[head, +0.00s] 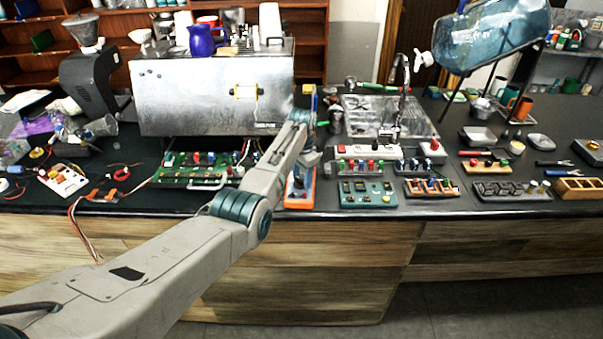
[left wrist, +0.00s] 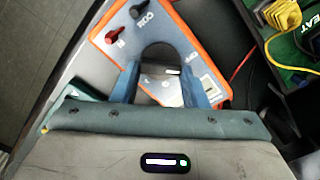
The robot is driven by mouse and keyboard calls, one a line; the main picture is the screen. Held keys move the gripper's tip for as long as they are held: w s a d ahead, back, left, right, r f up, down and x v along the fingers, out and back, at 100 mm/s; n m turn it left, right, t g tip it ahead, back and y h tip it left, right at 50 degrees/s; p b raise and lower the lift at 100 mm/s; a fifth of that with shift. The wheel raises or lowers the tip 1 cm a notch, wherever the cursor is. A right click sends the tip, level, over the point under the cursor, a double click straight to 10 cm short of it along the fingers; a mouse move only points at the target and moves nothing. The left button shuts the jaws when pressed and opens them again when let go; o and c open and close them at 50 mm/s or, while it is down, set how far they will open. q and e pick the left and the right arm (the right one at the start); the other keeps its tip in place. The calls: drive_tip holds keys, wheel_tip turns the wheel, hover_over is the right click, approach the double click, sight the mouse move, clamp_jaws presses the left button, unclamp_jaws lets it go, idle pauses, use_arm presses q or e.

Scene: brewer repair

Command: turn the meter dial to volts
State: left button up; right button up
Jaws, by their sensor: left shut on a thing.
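The meter (head: 299,194) has a blue face and an orange rim and lies near the front edge of the counter. It also shows in the left wrist view (left wrist: 181,27), with a red plug, a dark plug marked COM and a small pale window. My left gripper (left wrist: 161,84) is down over the meter's face, its two blue fingers on either side of the dial (left wrist: 171,72). It is shut on the dial, which shows a white mark; the setting it points to cannot be read. In the head view my arm hides part of the meter. My right gripper is not in view.
A green circuit board (head: 203,168) lies left of the meter, in front of the steel brewer (head: 195,97). A teal block with small parts (head: 367,194) lies close on the right. A red wire runs beside the meter in the wrist view.

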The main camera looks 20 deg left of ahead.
use_arm(q)
drive_tip(key=m+p, duration=0.1)
drive_tip(key=m, duration=0.2)
drive_tip(key=shift+r, duration=0.15)
drive_tip(key=shift+s+d+m+p, duration=0.1)
drive_tip(key=shift+m+p, duration=0.3)
drive_tip(key=shift+m, duration=0.8)
drive_tip(key=o, duration=1)
drive_tip(key=shift+r+b, duration=1.55)
drive_tip(key=shift+r, duration=3.8)
